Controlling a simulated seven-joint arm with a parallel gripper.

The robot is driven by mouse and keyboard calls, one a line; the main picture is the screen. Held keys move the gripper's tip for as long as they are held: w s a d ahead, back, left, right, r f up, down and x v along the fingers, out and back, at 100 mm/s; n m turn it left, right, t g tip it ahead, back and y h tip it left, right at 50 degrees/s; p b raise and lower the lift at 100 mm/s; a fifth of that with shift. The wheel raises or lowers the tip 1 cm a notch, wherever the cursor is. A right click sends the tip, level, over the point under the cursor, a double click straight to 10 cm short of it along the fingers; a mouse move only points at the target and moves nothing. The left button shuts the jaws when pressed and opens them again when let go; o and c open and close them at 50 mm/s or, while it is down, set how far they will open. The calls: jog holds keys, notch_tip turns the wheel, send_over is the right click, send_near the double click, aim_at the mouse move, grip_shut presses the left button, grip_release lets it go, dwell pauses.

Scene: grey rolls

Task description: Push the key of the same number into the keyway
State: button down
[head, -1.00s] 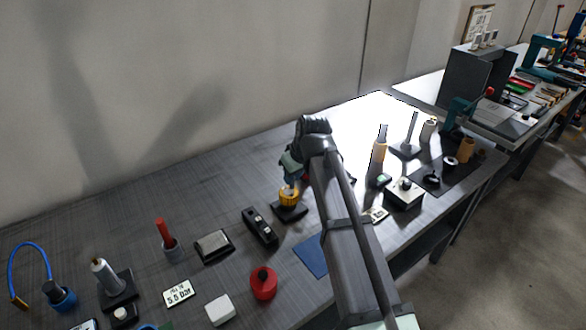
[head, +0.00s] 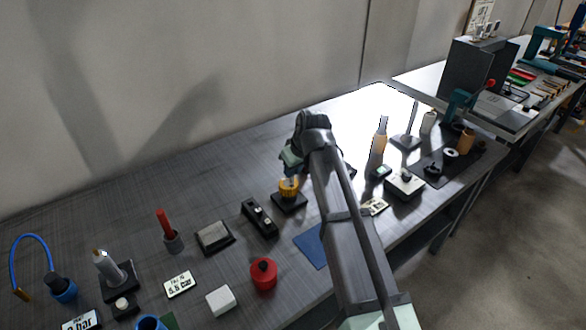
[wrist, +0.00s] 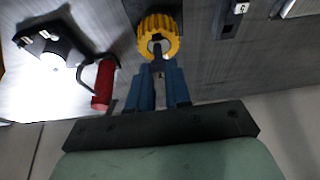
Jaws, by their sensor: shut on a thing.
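A yellow ridged ring (head: 289,185) sits on a dark square base (head: 289,201) on the bench. In the wrist view, the yellow ring (wrist: 158,22) has a round pale opening in its middle. My gripper (head: 289,171) is just above the ring. In the wrist view, the blue fingers of my gripper (wrist: 158,72) are shut on a small dark key (wrist: 157,49), whose end reaches the near side of the opening. I cannot tell whether it is inside the keyway. Its number is not readable. A black block (head: 259,217) with small pale marks stands left of the ring; one mark (wrist: 241,8) looks like a 5.
A red handle (wrist: 103,86) and a black fixture with a white disc (wrist: 52,50) lie left of the fingers in the wrist view. A blue mat (head: 311,249), a red canister (head: 263,274) and a dark-framed grey pad (head: 214,237) are nearby on the bench.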

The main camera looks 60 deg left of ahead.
aim_at(293, 180)
jog(key=shift+f, duration=2.1)
dwell(0.3)
jog(key=c, duration=1)
grip_release()
jog(key=shift+f, duration=0.1)
jog(key=v, duration=1.4)
jog(key=shift+d+f, duration=0.1)
